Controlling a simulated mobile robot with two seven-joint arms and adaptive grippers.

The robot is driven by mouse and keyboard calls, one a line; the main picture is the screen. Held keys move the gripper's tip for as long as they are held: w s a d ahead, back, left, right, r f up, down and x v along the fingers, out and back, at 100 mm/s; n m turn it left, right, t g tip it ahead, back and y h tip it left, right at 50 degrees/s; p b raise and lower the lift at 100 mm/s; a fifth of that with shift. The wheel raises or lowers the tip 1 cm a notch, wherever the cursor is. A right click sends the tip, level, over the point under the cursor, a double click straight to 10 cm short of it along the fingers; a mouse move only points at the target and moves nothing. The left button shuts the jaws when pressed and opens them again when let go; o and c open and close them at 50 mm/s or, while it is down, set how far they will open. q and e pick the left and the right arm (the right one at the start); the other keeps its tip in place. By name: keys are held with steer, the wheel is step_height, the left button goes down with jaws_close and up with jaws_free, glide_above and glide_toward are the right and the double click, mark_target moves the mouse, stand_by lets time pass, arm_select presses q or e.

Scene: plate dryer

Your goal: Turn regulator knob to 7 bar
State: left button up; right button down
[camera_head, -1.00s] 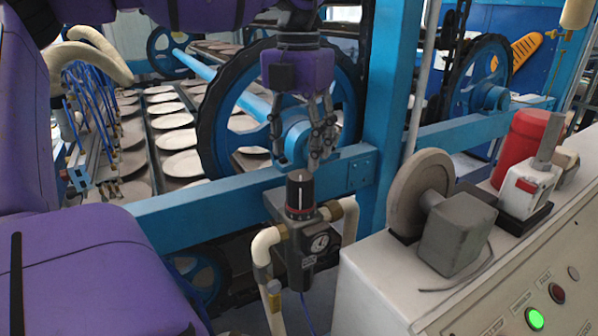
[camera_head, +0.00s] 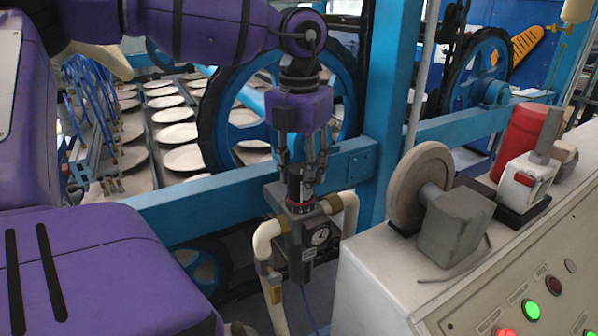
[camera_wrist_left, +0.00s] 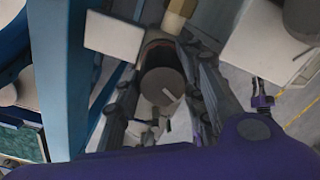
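The regulator (camera_head: 305,240) is a dark grey block between beige pipes, with a round white-faced gauge (camera_head: 321,235) on its front. Its upright dark knob (camera_head: 294,190) stands on top. In the left wrist view the knob (camera_wrist_left: 163,85) shows end-on with a light pointer mark on its top. My left gripper (camera_head: 305,185) points straight down over the knob, fingers on either side of it. In the wrist view a gap shows between the fingers and the knob, so the gripper looks open. The gauge reading is too small to tell. My right gripper is not in view.
A blue beam (camera_head: 215,192) runs behind the regulator, with a blue upright post (camera_head: 390,110) to its right. Beige pipes (camera_head: 265,245) flank the regulator. A white control console (camera_head: 440,290) with a lit green button stands at the right. Plates lie on racks behind.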

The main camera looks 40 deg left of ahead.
arm_select(q)
steer(key=c, duration=0.4)
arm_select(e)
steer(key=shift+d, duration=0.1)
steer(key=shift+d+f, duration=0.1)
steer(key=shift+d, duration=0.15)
arm_select(q)
steer(key=shift+f+m, duration=0.1)
steer(key=shift+m, duration=0.4)
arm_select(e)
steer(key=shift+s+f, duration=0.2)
arm_select(q)
steer(key=shift+m+b, duration=0.45)
steer(key=shift+m, duration=0.85)
steer(key=shift+m+b, duration=0.55)
steer(key=shift+m, duration=0.55)
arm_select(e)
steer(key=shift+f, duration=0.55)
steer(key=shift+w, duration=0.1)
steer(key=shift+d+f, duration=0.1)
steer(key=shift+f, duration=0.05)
